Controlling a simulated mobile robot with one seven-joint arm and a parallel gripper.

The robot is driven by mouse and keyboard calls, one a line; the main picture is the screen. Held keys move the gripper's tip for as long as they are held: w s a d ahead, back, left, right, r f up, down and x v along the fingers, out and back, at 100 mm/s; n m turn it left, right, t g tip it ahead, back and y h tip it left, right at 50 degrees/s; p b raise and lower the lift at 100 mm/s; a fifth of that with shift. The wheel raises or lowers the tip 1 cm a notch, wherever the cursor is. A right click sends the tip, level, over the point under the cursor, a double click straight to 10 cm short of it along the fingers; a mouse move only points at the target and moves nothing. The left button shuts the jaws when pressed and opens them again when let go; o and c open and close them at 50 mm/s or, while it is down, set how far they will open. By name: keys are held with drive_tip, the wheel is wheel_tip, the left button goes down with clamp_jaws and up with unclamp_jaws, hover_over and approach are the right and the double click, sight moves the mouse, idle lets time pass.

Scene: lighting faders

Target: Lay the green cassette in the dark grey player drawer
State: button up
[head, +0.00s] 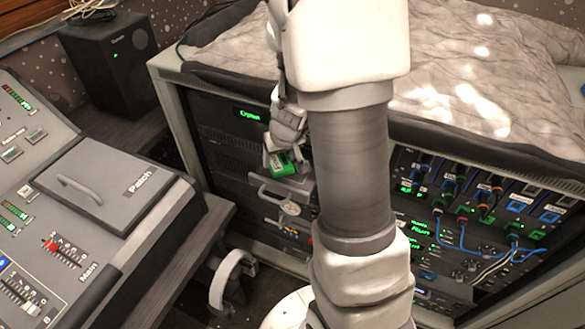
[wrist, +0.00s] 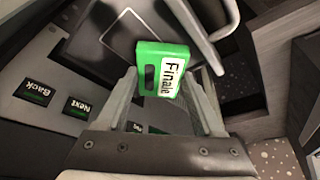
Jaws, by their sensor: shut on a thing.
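The green cassette (head: 281,164) is in my gripper (head: 281,150) in front of the equipment rack. In the wrist view the cassette (wrist: 153,62) has a white label reading "Finale", and my gripper (wrist: 167,82) is shut on it. The dark grey player drawer (head: 296,186) stands out from the rack just below the cassette, with a light handle (head: 263,194) at its front. The wrist view shows the drawer (wrist: 104,48) beyond the cassette and its handle (wrist: 227,22) at the upper right. I cannot tell whether the cassette touches the drawer. My arm hides the drawer's right side.
Buttons marked "Back" (wrist: 37,93) and "Next" (wrist: 77,107) are on the player front. A cabled rack (head: 465,215) is right.

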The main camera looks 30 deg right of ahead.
drive_tip(key=shift+s+d+f+b, duration=0.35)
drive_tip(key=shift+d+f+b, duration=0.25)
drive_tip(key=shift+d, duration=0.15)
drive_tip(key=shift+s+d+f+b, duration=0.3)
drive_tip(key=shift+d+f+b, duration=0.25)
drive_tip(key=shift+d, duration=0.15)
drive_tip(key=shift+f, duration=0.2)
drive_tip(key=o, duration=1.5)
drive_tip(key=shift+r, duration=0.1)
drive_tip(key=shift+r, duration=0.3)
drive_tip(key=d+p+v, duration=0.1)
drive_tip(key=p+v, duration=0.6)
drive_tip(key=v, duration=0.5)
drive_tip(key=s+a+r+n+y, duration=0.15)
drive_tip(key=s+a+r, duration=0.25)
drive_tip(key=a+r, duration=0.65)
drive_tip(key=shift+t+h, duration=0.45)
drive_tip(key=shift+t, duration=0.15)
drive_tip(key=s+a+r, duration=0.1)
drive_tip(key=s+r, duration=0.1)
drive_tip(key=s, duration=0.1)
drive_tip(key=s+a+r, duration=0.1)
drive_tip(key=s+r, duration=0.1)
drive_tip(key=s, duration=0.1)
drive_tip(key=s+a+r, duration=0.1)
drive_tip(key=s, duration=0.2)
drive_tip(key=shift+s+r, duration=0.35)
drive_tip(key=shift+r, duration=0.05)
